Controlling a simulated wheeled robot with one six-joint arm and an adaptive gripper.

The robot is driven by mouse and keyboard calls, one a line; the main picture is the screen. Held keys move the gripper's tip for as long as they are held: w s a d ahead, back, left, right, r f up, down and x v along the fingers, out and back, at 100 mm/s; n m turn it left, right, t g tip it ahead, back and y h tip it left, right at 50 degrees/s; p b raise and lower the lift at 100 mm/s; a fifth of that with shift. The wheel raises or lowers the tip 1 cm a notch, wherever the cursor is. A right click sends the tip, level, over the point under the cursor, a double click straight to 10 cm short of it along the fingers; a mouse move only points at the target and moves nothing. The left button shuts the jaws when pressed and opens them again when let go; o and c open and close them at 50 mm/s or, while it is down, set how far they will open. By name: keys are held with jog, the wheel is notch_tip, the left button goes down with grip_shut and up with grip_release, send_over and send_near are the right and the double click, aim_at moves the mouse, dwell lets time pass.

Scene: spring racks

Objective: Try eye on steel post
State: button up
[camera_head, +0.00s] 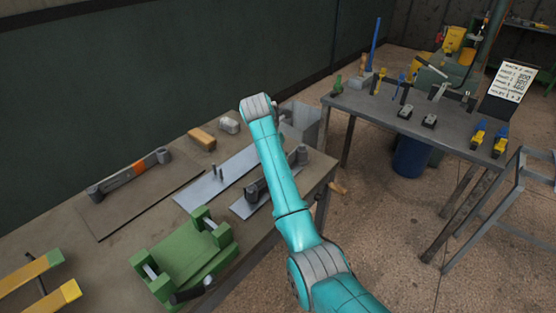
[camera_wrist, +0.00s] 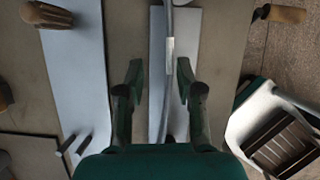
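Two short upright steel posts (camera_head: 216,171) stand close together on a pale metal plate (camera_head: 188,198) in the middle of the workbench; they also show at the lower left of the wrist view (camera_wrist: 77,145). A dark spring with round end eyes (camera_head: 302,155) lies on another plate right of them, its middle hidden behind my arm in the head view. In the wrist view its strip with a pale band (camera_wrist: 170,50) runs between my gripper's fingers. My gripper (camera_wrist: 159,75) is open, with gaps on both sides of the strip. The head view hides the gripper.
A spring with an orange band (camera_head: 138,168) lies on the left plate. A green vise-like fixture (camera_head: 185,252) stands at the bench front. A tan block (camera_head: 202,138) and grey lump (camera_head: 229,125) lie behind. A second table (camera_head: 400,117) with tools stands right.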

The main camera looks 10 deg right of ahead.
jog(key=v, duration=0.8)
jog(key=shift+w+a, duration=0.25)
jog(key=shift+r, duration=0.1)
